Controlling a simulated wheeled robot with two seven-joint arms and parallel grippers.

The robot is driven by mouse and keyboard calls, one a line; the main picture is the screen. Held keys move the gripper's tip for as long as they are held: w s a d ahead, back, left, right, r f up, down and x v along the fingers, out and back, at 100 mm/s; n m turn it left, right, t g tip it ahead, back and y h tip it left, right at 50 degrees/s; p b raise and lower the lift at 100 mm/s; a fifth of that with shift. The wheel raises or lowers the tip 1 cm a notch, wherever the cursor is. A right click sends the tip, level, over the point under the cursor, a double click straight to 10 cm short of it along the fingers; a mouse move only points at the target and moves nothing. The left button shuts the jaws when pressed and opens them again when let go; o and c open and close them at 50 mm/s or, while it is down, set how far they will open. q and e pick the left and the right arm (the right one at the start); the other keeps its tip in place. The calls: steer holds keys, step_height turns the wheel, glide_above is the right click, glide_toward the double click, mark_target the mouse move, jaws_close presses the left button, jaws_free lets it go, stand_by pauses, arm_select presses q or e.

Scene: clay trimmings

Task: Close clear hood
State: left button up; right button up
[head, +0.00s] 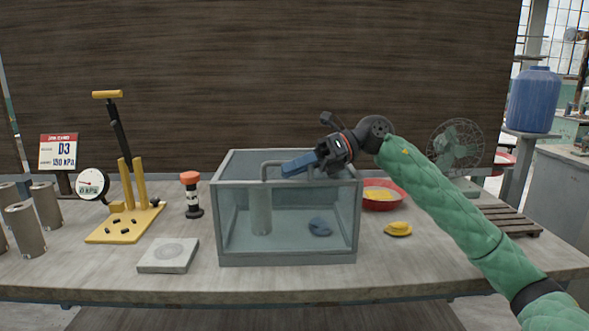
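The clear hood (288,258) is a see-through box with a grey frame, standing at the middle of the table. Its top looks level, but I cannot tell whether its lid is fully down. Inside are a grey cylinder (261,212) and a small blue piece (319,227). My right gripper (303,164) is over the top of the hood, by the right part of the handle. A blue, flat part shows at its tip, and whether the fingers grip the handle is hidden. My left gripper is not in view.
A yellow hand press (125,222), a pressure gauge (92,184) and grey cylinders (25,230) stand at left. A grey slab (169,255) lies left of the hood. A red bowl (381,203) and a yellow lump (398,229) lie right, under my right arm.

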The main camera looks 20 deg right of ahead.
mark_target(327, 180)
steer(key=shift+d+r, duration=0.1)
steer(key=shift+d, duration=0.3)
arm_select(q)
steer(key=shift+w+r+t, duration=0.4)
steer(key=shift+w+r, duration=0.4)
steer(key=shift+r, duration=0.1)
arm_select(e)
steer(key=shift+v, duration=3.45)
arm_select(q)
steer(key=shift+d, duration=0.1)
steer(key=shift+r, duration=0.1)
